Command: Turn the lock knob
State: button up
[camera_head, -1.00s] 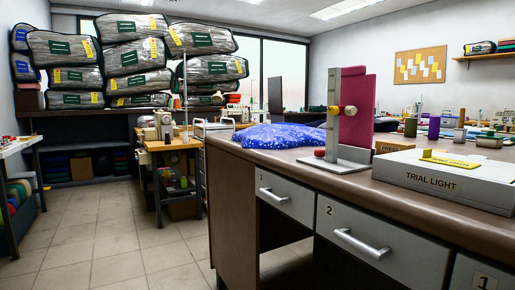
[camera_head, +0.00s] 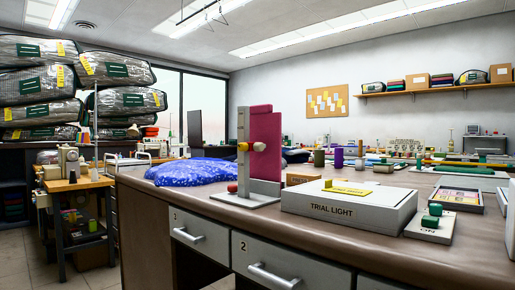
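A grey upright stand (camera_head: 243,160) on a flat base is on the brown worktable, with a magenta panel (camera_head: 265,145) behind it. A red knob (camera_head: 232,187) sits low at the base's left side. My gripper is not in view.
A white box marked TRIAL LIGHT (camera_head: 345,204) sits right of the stand. Blue patterned fabric (camera_head: 190,172) lies to its left. The worktable (camera_head: 330,243) has drawers with handles in front. A sewing machine table (camera_head: 78,184) stands left; bagged comforters (camera_head: 115,68) are stacked behind.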

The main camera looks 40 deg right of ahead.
aim_at(242, 146)
jog(key=z, duration=1.05)
jog(key=k, duration=0.35)
